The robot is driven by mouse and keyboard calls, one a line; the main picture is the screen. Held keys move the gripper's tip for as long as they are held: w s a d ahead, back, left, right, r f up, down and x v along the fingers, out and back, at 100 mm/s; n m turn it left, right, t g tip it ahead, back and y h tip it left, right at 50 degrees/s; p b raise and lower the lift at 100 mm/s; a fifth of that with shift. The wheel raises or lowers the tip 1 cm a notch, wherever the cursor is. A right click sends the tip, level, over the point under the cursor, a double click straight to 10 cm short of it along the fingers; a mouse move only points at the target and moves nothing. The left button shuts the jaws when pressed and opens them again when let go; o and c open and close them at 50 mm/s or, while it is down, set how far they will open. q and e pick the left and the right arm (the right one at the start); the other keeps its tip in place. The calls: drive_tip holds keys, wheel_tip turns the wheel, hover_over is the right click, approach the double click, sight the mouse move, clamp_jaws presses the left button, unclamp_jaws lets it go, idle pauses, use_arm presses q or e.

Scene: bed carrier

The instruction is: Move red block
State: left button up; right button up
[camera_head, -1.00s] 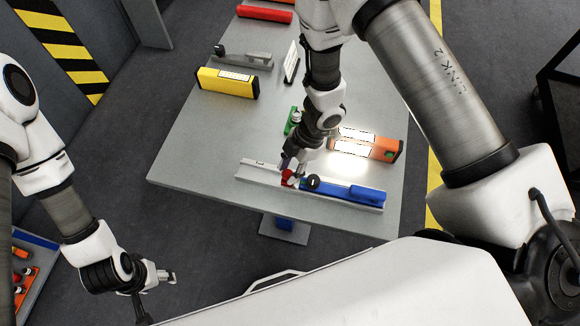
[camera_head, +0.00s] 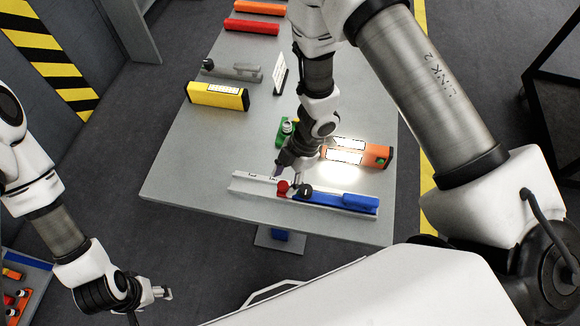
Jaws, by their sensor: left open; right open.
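A small red piece (camera_head: 283,187) sits on the light grey rail (camera_head: 255,185) near the table's front edge, just left of a black round knob (camera_head: 305,191). My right gripper (camera_head: 288,175) is open, right at the small red piece; whether its fingers touch it I cannot tell. A longer red block (camera_head: 252,25) lies at the table's far end, away from both grippers. My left gripper (camera_head: 163,293) is open and empty at the lower left, off the table.
A blue block (camera_head: 340,200) lies along the rail's right part. Green (camera_head: 283,135), lit orange (camera_head: 365,153) and yellow (camera_head: 218,96) blocks stand behind. The grey table's (camera_head: 190,150) left part is clear. A bin (camera_head: 28,275) with coloured pieces is at lower left.

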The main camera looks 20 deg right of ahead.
drive_tip(key=v, duration=1.1)
drive_tip(key=shift+r, duration=0.15)
